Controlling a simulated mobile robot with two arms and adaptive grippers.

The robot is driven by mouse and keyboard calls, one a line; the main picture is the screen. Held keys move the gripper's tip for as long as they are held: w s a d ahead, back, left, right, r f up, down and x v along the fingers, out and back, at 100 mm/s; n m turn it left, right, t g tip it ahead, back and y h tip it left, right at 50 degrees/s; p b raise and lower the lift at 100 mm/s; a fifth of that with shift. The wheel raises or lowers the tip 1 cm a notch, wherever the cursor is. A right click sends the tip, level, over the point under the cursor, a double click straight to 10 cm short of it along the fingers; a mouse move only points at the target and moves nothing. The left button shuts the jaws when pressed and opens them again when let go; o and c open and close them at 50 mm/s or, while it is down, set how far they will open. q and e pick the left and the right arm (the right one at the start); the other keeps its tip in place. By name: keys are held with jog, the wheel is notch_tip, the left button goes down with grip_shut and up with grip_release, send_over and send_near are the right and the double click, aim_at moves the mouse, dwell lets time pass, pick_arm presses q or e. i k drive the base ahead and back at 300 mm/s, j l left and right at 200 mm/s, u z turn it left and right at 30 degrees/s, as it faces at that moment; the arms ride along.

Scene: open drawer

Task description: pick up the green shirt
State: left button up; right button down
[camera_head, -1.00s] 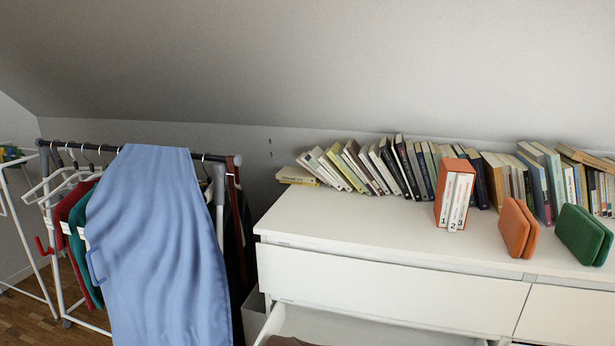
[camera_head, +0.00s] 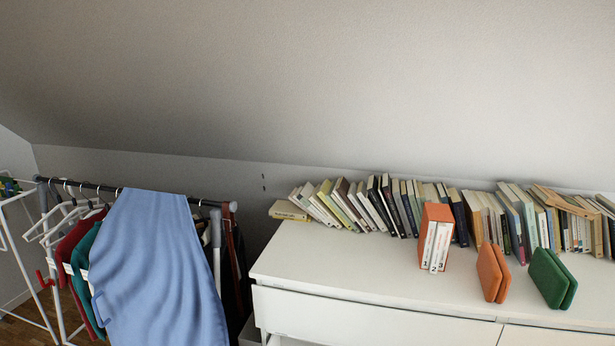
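A green garment (camera_head: 83,258) hangs on the clothes rack at the left. It is between a red garment (camera_head: 72,242) and a large blue cloth (camera_head: 160,270) that covers much of the rack. I see only a narrow strip of the green one, so I cannot tell whether it is a shirt. No other green clothing shows. Neither of my grippers is in the view.
A white dresser (camera_head: 330,268) fills the lower right. On it stand a row of books (camera_head: 385,205), an orange box file (camera_head: 437,236), an orange case (camera_head: 492,272) and a green case (camera_head: 551,279). The open drawer is mostly below the picture.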

aim_at(557, 286)
jog(key=z, duration=1.45)
jog(key=i+l, duration=0.15)
jog(key=l, duration=0.15)
jog(key=i+l+u, duration=0.1)
jog(key=l, duration=0.25)
jog(key=i+l, duration=0.25)
